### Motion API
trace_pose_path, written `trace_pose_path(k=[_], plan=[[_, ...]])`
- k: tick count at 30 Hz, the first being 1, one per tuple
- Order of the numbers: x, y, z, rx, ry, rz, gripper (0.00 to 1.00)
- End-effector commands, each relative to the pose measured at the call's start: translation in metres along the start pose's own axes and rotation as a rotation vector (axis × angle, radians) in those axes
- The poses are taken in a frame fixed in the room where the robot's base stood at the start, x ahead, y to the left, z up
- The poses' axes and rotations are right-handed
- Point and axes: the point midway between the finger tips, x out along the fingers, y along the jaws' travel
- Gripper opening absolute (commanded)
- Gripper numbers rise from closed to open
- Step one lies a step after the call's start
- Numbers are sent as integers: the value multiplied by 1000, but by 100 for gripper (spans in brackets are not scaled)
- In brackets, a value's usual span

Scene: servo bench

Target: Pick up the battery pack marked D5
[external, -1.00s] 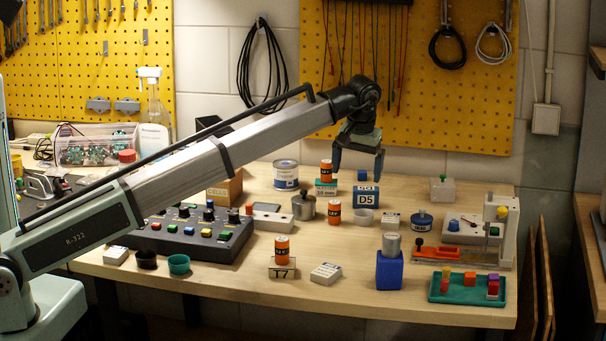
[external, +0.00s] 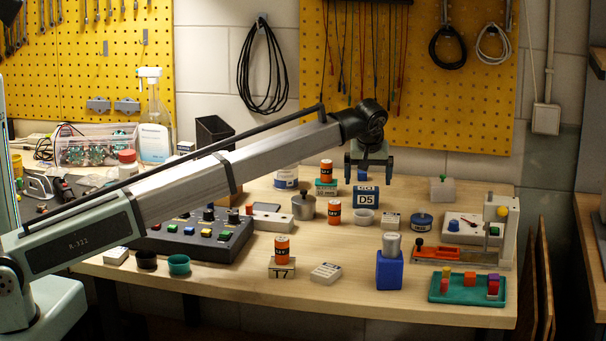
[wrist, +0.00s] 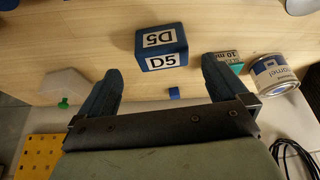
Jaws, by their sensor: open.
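The battery pack marked D5 (external: 366,198) is a blue block with white D5 labels. It stands on the bench right of centre. In the wrist view the pack (wrist: 161,40) shows two D5 labels, one upside down, just beyond the fingertips and between their lines. My gripper (external: 369,177) is open and empty, above and near the pack, with its fingers pointing down. Its two fingers (wrist: 161,70) are spread wider than the pack in the wrist view. I see no contact with the pack.
A small blue cube (external: 362,175) lies behind the pack. An orange cylinder (external: 326,169) stands on a teal box (external: 326,189) to its left, and another orange cylinder (external: 334,213) stands front left. A grey block (external: 442,190) stands farther right.

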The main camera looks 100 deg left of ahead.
Motion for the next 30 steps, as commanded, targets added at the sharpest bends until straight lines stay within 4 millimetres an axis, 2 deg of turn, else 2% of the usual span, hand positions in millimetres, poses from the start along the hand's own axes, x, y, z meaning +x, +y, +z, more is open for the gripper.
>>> trace_pose_path(k=[3,11,21,28,30], plan=[[13,0,0,0,0,0,100],[27,-1,0,1,-1,0,100],[66,-3,-1,1,-1,0,100],[68,-3,-1,1,0,1,100],[68,-3,-1,1,0,1,94]])
